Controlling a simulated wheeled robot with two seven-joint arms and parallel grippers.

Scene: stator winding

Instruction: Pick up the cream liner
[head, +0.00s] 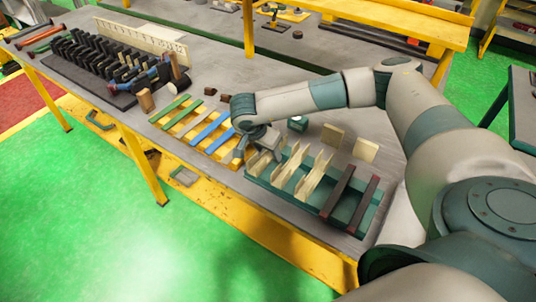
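Several thin cream liners (312,180) stand upright in a dark green tray (368,219) near the front edge of the bench. My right gripper (256,154) points down over the left end of this tray, close to the leftmost cream pieces. Its fingers look spread apart, but they are small here and partly overlap the cream pieces. I cannot tell whether it touches one. My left gripper is not in view.
Two dark bars lie at the tray's right end. Two cream blocks (365,149) stand behind it. Left of it, a yellow rack holds green, cream and blue strips (210,131). A black rack (95,88) stands farther left. My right arm spans the bench's right side.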

